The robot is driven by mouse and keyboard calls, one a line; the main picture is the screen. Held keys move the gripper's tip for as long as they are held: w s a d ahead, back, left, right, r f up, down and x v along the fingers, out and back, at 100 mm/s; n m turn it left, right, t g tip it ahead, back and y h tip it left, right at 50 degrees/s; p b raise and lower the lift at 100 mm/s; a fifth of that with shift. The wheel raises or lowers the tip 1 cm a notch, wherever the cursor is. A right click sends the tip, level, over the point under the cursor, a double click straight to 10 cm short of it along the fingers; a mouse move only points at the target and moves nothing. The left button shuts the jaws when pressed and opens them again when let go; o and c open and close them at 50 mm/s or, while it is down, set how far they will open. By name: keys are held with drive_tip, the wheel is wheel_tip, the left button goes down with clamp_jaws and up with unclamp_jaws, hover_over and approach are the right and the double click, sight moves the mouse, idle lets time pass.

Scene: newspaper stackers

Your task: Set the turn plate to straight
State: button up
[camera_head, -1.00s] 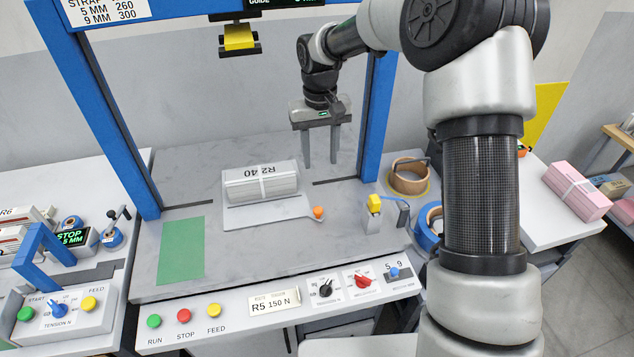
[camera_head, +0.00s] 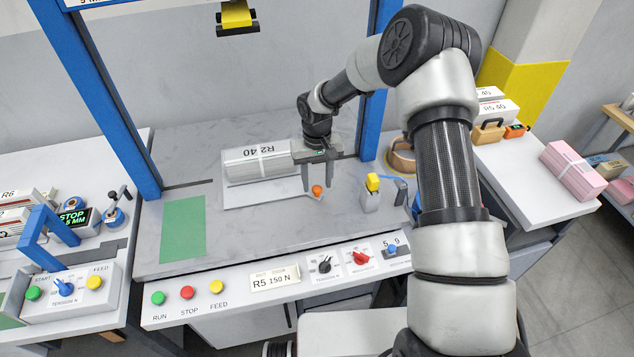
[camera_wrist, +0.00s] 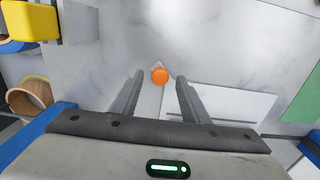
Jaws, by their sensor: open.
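The turn plate (camera_head: 262,197) is a flat pale plate on the grey worktop, with an orange knob (camera_head: 317,190) at its front right corner. A strapped newspaper bundle marked R2 40 (camera_head: 256,160) lies on it. My gripper (camera_head: 319,190) is open with its fingers pointing down at the knob. In the wrist view the orange knob (camera_wrist: 160,75) shows just beyond and between the two fingertips (camera_wrist: 160,82), with room on both sides. Whether the fingers reach down to the knob's height I cannot tell.
Blue posts (camera_head: 105,110) of the strapping frame rise on both sides. A yellow-topped block (camera_head: 372,184) and a tape roll (camera_head: 401,157) stand to the right. A green mat (camera_head: 183,228) lies left. Buttons and knobs (camera_head: 187,293) line the front panel.

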drive_tip(key=shift+f, duration=0.75)
clamp_jaws()
drive_tip(key=shift+s+a, duration=0.1)
drive_tip(key=shift+a, duration=0.05)
